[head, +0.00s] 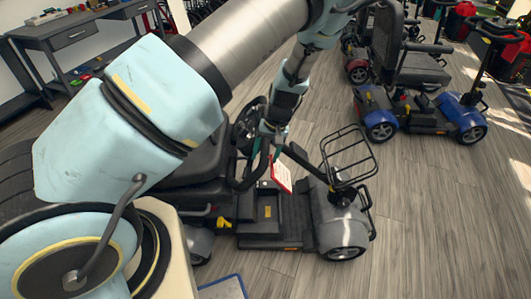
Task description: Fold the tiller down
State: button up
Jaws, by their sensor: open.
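The grey scooter (338,222) stands in the middle of the head view, its front with a black wire basket (348,156) to the right. Its black tiller (303,158) slants from the front up and left toward the seat (196,165). Black handlebar loops (243,175) show beside my gripper, and a red and white tag (281,177) hangs just below. My gripper (266,152) is at the tiller's upper end, pointing down, with its teal fingers apart. I cannot tell whether the fingers touch the tiller or handlebar. My arm hides part of the seat.
A blue scooter (465,118) stands at the upper right, with other scooters behind. A dark workbench (75,38) is at the upper left. A blue-edged flat panel (224,288) lies at the bottom. Wooden floor (440,220) is clear at right.

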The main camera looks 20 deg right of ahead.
jog(key=shift+c, duration=0.2)
grip_shut()
dwell(0.4)
dwell(0.8)
